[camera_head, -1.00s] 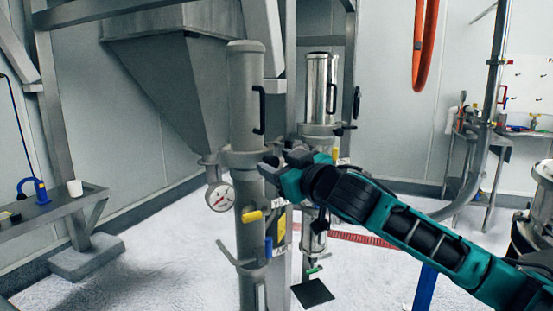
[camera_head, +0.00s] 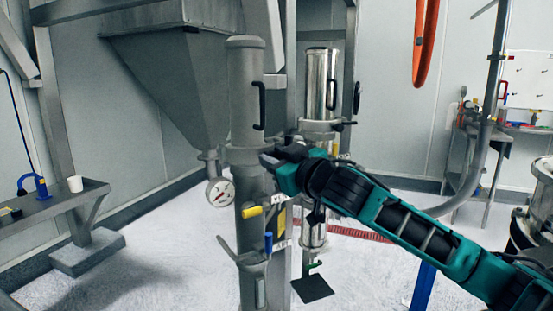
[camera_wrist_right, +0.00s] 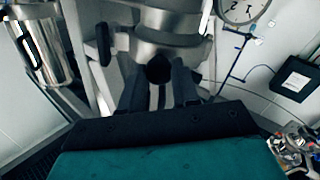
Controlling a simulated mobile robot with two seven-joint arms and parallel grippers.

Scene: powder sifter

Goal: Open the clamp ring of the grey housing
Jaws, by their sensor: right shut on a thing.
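The grey housing (camera_head: 246,90) is a tall upright cylinder with a black side handle, in the middle of the head view. Its clamp ring (camera_head: 240,156) is a grey band around the column below that handle. The ring also shows as metal bands in the right wrist view (camera_wrist_right: 172,50). My right gripper (camera_head: 272,160) is at the ring's right side. In the right wrist view its two dark fingers (camera_wrist_right: 160,92) are on either side of a dark round-ended clamp handle (camera_wrist_right: 158,68) and shut on it. The fingers partly hide the handle. My left gripper is not in view.
A shiny metal housing (camera_head: 320,85) stands right behind the grey one. A pressure gauge (camera_head: 220,192) hangs at the column's left. A yellow handle (camera_head: 252,211) and a blue handle (camera_head: 268,243) stick out below. A bench (camera_head: 50,205) stands at left.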

